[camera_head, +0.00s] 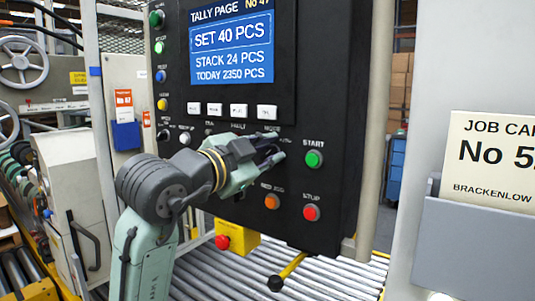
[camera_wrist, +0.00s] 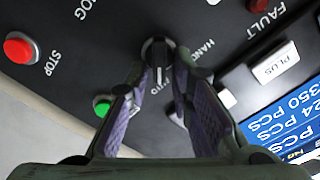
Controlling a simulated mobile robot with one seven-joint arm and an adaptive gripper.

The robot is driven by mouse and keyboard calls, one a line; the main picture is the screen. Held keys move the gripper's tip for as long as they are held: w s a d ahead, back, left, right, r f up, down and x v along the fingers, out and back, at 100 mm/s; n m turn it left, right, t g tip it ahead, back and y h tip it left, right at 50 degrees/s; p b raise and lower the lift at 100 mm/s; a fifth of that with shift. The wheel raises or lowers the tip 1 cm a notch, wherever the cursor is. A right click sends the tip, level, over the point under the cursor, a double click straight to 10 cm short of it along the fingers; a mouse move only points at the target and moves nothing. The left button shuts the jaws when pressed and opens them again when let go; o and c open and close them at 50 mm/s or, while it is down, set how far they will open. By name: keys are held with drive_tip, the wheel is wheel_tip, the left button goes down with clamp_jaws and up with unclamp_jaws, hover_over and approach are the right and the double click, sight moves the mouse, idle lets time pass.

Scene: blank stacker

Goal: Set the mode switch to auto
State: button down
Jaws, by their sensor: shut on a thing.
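The mode switch is a black round knob (camera_wrist: 157,48) on the dark control panel (camera_head: 340,60). In the wrist view it sits between my fingertips, with a pale pointer line facing down the picture. A HAND label shows to its right; a partly covered label ending in "TO" lies below it. My gripper (camera_wrist: 158,75) is shut on the knob, one finger on each side. In the head view my gripper (camera_head: 274,153) reaches the panel left of the green START button (camera_head: 313,158) and largely hides the knob.
A red button (camera_head: 311,212) and an orange button (camera_head: 271,201) sit below my gripper. A row of white keys (camera_head: 239,110) and the tally screen (camera_head: 232,45) are above. A yellow box with a red button (camera_head: 222,242) hangs below the panel, over rollers (camera_head: 330,277).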

drive_tip(key=shift+d+f, duration=0.1)
drive_tip(key=c, duration=1.7)
unclamp_jaws()
drive_tip(key=shift+s, duration=0.1)
drive_tip(key=v, duration=1.2)
